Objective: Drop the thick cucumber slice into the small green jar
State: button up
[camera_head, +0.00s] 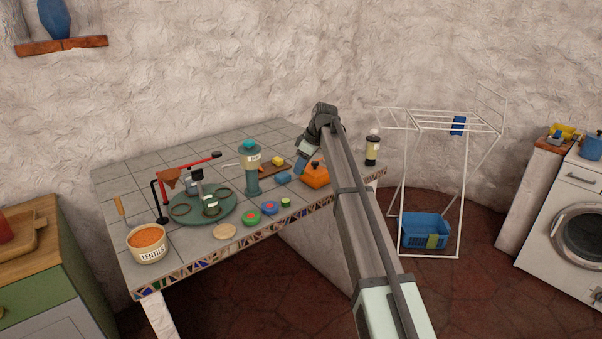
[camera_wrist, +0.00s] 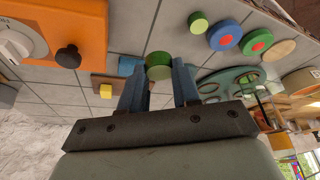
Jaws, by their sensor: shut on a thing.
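My gripper (camera_wrist: 159,75) is shut on a thick green slice (camera_wrist: 158,66), which looks like the thick cucumber slice, with a dark green edge and a paler face. In the head view my gripper (camera_head: 299,166) hangs above the counter, and the slice cannot be made out there. A short round green jar (camera_head: 253,217) with a red centre stands near the counter's front edge, left of my gripper. It also shows in the wrist view (camera_wrist: 257,42), apart from the held slice.
A blue round piece (camera_head: 270,208) with a red centre and a small green disc (camera_head: 286,202) stand right of the green jar. A beige disc (camera_head: 225,231) lies left of it. A teal dispenser (camera_head: 251,180) stands behind. An orange box (camera_head: 315,176) stands close to my gripper.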

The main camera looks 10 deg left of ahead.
jog(key=shift+s+d+f+m+t, duration=0.2)
jog(key=shift+d+m+t, duration=0.15)
jog(key=shift+m, duration=0.65)
jog(key=s+d+f+m+t+h, duration=0.1)
jog(key=s+d+f+m+h, duration=0.1)
jog(key=s+d+f+m, duration=0.6)
jog(key=s+d+f+m+t+h, duration=0.2)
jog(key=s+d+f+m, duration=0.2)
jog(key=s+d+f, duration=0.8)
jog(key=w+a+r+n+g+y, duration=0.1)
jog(key=a+r+n, duration=0.4)
jog(key=a, duration=1.1)
jog(key=w+a+r+n+g+y, duration=0.1)
jog(key=a+r+n, duration=0.3)
jog(key=a+r, duration=0.7)
jog(key=w+a+r+n+g+y, duration=0.1)
jog(key=a+r+n, duration=0.4)
jog(key=a, duration=1.6)
notch_tip(320, 180, up, 4)
jog(key=w+y, duration=0.1)
jog(key=w, duration=0.1)
jog(key=shift+w+f+n+g, duration=0.25)
jog(key=shift+w+n+g, duration=0.05)
jog(key=shift+g, duration=0.05)
jog(key=shift+f, duration=0.1)
